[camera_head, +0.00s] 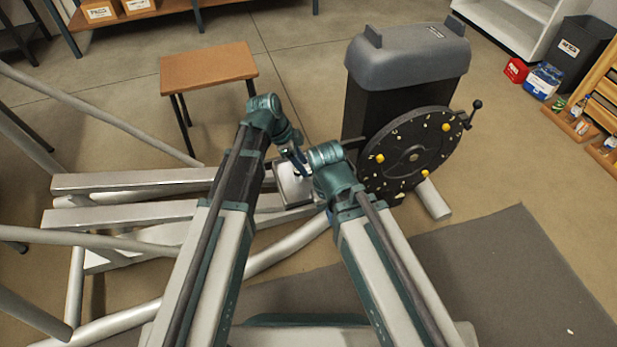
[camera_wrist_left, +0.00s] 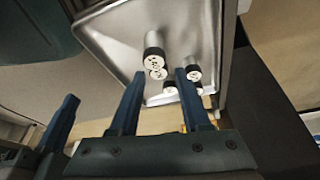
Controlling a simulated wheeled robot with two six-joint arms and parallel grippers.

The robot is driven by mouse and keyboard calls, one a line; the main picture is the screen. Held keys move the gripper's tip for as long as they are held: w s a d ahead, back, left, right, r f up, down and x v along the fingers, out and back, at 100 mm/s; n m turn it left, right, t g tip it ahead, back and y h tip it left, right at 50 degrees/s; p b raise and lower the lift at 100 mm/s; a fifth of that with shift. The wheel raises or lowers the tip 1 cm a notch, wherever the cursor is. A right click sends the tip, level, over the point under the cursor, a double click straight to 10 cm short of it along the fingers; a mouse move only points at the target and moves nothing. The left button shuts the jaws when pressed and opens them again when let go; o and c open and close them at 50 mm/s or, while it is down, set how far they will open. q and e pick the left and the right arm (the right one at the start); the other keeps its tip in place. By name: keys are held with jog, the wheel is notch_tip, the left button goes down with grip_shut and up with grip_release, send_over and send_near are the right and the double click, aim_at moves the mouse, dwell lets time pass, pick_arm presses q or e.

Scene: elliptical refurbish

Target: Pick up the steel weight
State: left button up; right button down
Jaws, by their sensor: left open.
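In the head view the left gripper (camera_head: 297,158) is over the tray (camera_head: 292,190), and the weights are hidden there. A blue finger (camera_wrist_left: 62,122), probably of my right gripper, shows at the left of the wrist view.
A pale tube frame (camera_head: 130,182) lies left. A wooden stool (camera_head: 208,66) stands behind. My two wrists are close together.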

pick_arm(q)
jog(key=b+x, duration=0.3)
jog(key=x, duration=0.1)
jog(key=shift+d+f, duration=0.1)
jog(key=shift+d, duration=0.05)
jog(key=shift+s, duration=0.1)
jog(key=shift+c, duration=0.2)
grip_shut()
